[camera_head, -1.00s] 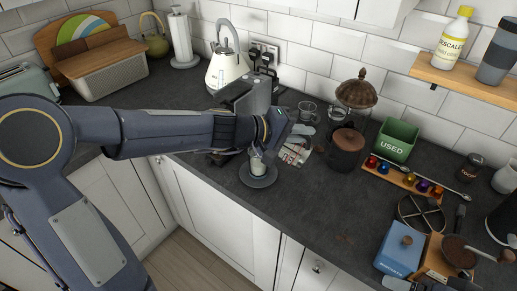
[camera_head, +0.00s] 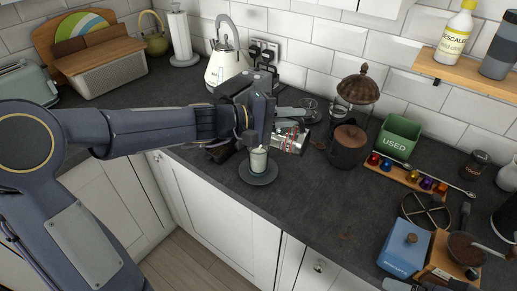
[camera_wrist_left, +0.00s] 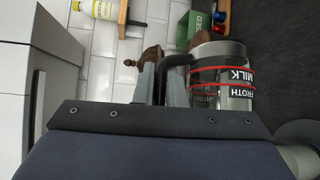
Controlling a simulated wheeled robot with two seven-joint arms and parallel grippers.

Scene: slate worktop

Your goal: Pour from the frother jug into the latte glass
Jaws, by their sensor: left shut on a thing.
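The latte glass (camera_head: 258,161) stands upright on a dark round saucer (camera_head: 259,178), just below and left of the jug. The glass looks pale inside; its level is unclear. No stream is visible, and I cannot tell where the jug's mouth points. My right gripper is not in view.
A cream kettle (camera_head: 226,70) and a dark machine stand behind my gripper. A brown-lidded canister (camera_head: 348,147), a green "USED" box (camera_head: 397,137) and a capsule rack (camera_head: 405,177) stand to the right. The worktop in front of the canister is mostly clear.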

